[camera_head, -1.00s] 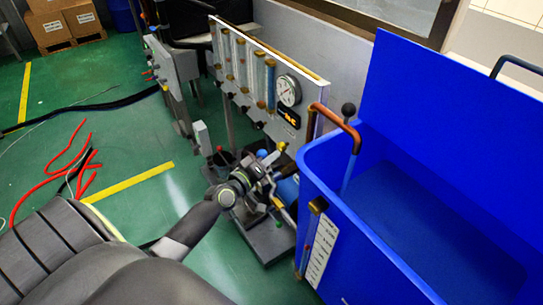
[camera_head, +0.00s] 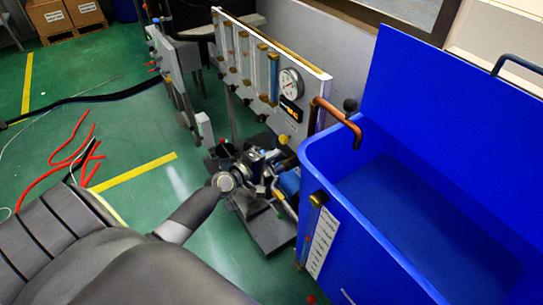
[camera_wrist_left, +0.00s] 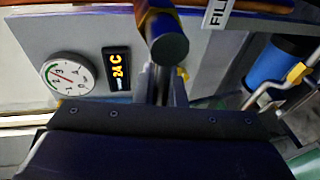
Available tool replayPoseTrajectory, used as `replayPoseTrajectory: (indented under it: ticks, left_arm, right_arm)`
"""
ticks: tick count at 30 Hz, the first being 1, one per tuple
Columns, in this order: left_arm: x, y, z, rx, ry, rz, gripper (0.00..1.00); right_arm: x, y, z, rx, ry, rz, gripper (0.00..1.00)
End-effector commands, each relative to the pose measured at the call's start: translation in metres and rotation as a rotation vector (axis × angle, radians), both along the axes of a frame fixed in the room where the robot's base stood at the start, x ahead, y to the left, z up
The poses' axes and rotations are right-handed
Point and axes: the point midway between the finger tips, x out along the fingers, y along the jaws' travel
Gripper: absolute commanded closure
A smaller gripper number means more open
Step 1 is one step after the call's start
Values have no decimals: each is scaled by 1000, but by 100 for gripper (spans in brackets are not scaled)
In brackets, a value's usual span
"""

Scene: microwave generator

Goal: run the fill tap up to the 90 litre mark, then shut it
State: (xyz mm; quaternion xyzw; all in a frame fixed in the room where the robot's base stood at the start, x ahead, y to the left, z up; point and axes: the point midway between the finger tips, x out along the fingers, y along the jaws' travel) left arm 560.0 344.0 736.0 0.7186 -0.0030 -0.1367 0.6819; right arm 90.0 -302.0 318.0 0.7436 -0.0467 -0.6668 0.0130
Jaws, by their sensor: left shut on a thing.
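The blue tank (camera_head: 345,262) stands at the right, its lid raised. A sight tube (camera_head: 306,232) and a white scale (camera_head: 323,243) are on the tank's front, too small to read. My left gripper (camera_head: 262,165) is below the gauge panel, beside the tank. In the left wrist view its fingers (camera_wrist_left: 163,88) are shut around a stem with a dark round end (camera_wrist_left: 168,48), apparently the fill tap's handle, near a FILL label (camera_wrist_left: 217,14). My right gripper is out of view.
The panel (camera_head: 262,38) with tubes, a dial (camera_head: 290,82) and a lit display (camera_head: 290,110) stands behind the gripper. A blue cylinder (camera_wrist_left: 277,60) and bent pipe are close at the right. Red hoses (camera_head: 70,160) lie on the green floor, left.

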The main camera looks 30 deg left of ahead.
Motion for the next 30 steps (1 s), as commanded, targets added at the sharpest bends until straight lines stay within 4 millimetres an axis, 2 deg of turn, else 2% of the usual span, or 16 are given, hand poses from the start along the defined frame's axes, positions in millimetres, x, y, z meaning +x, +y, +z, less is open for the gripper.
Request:
replayPoseTrajectory:
  ticks: [12, 13, 18, 26, 30]
  left_arm:
    - [-1, 0, -2, -12, 8, 0, 100]
    - [-1, 0, -2, -12, 8, 0, 88]
    - [-1, 0, -2, -10, 6, 0, 68]
    - [-1, 0, -1, -9, 5, 0, 68]
    - [-10, 2, 1, -7, 5, 0, 68]
  right_arm:
    - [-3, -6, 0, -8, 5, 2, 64]
    - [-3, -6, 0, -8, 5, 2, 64]
    - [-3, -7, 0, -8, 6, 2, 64]
    - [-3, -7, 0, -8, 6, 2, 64]
    - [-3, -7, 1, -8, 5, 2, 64]
